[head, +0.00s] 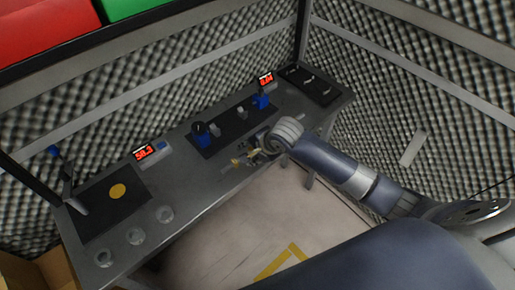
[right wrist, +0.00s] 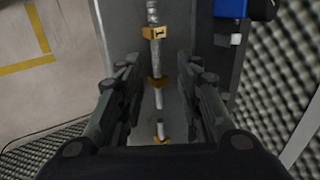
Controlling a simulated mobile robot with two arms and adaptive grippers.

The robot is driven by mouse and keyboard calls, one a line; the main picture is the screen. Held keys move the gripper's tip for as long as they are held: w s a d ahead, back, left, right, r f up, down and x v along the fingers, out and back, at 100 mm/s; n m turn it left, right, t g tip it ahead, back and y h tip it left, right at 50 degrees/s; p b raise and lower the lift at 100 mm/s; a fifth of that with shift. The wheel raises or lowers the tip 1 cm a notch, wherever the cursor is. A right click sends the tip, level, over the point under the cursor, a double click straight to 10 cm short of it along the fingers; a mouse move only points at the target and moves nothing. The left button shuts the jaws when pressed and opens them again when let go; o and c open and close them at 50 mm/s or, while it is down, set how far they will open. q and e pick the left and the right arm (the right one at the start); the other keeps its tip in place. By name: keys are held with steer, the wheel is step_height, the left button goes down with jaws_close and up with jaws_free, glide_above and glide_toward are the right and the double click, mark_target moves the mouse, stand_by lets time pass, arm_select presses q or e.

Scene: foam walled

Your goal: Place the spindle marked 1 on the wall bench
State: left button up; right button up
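A grey metal spindle (right wrist: 153,58) with a gold tag marked 1 (right wrist: 157,33) runs lengthwise in the right wrist view, over the grey top of the wall bench (head: 190,190) near its front edge. A second gold collar (right wrist: 158,83) sits lower along it. I cannot tell whether it touches the bench. My right gripper (right wrist: 160,72) is open, with a finger on each side of the spindle's line and visible gaps. In the head view my right gripper (head: 262,146) is at the bench's front edge, hiding part of the spindle. My left gripper is not in view.
A short rod with a gold collar (right wrist: 163,138) lies closer to my right wrist. Foam walls stand behind and right.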

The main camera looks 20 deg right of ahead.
steer(key=v, duration=0.6)
steer(key=shift+b, duration=0.3)
